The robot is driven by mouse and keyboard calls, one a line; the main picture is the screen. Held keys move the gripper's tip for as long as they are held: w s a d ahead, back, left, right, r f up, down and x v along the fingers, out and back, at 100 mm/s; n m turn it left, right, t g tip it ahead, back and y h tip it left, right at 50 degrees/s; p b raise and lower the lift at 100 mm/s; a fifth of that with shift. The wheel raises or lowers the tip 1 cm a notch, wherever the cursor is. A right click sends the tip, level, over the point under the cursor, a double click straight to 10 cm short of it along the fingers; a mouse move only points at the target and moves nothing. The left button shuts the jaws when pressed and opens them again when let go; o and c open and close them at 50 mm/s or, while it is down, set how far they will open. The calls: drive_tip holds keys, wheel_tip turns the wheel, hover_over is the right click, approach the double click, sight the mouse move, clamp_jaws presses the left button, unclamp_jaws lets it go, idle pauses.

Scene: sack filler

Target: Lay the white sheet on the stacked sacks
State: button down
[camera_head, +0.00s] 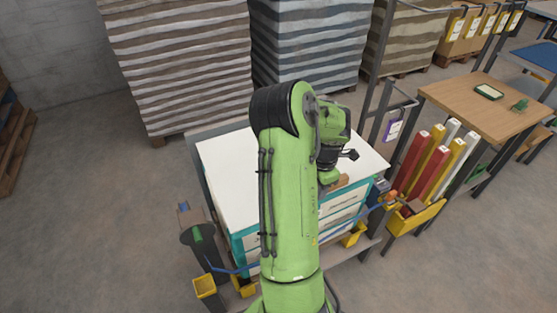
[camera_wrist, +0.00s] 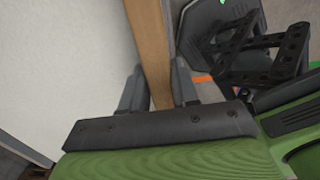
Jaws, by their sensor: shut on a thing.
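The white sheet (camera_head: 228,175) lies flat over the top of the stacked sacks (camera_head: 340,215), which show white and teal sides below it. My arm hides the middle of the sheet. My gripper (camera_wrist: 155,88) is at the right front part of the stack, with a dark finger on each side of a wooden strip (camera_wrist: 147,40). It is shut on this strip. The strip also shows in the head view (camera_head: 341,184), beside the sheet's edge. In the wrist view a broad pale surface, seemingly the sheet (camera_wrist: 60,60), is left of the strip. I cannot tell whether they are joined.
Tall stacks of striped sacks (camera_head: 185,60) stand behind. A wooden table (camera_head: 490,105) is at the right, with red, yellow and white posts (camera_head: 432,160) in front. Yellow bins (camera_head: 204,287) and dark frame parts surround the stack's base.

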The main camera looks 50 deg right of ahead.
wheel_tip(320, 180, down, 10)
drive_tip(key=b, duration=0.1)
drive_tip(key=shift+w+d+b, duration=0.15)
drive_tip(key=shift+w+b, duration=0.05)
drive_tip(key=shift+b, duration=0.1)
drive_tip(key=c, duration=0.8)
unclamp_jaws()
drive_tip(key=shift+c, duration=0.2)
wheel_tip(320, 180, up, 12)
drive_tip(key=shift+s+r+p, duration=0.1)
drive_tip(key=shift+p, duration=0.85)
drive_tip(key=w+a+r+m+t, duration=0.25)
drive_tip(key=w+a+r, duration=0.25)
drive_tip(key=a+r, duration=0.45)
drive_tip(key=w+a+r+m+t, duration=0.1)
drive_tip(key=w+a+r+m, duration=0.4)
drive_tip(key=a, duration=0.7)
drive_tip(key=s+a+r+m+t, duration=0.1)
drive_tip(key=s+a+r+m, duration=0.1)
drive_tip(key=s+a, duration=0.3)
drive_tip(key=s+a+r+m+t, duration=0.1)
drive_tip(key=s+a+r+m, duration=0.2)
drive_tip(key=a, duration=0.7)
drive_tip(key=shift+s+r, duration=0.2)
drive_tip(key=shift+s, duration=0.95)
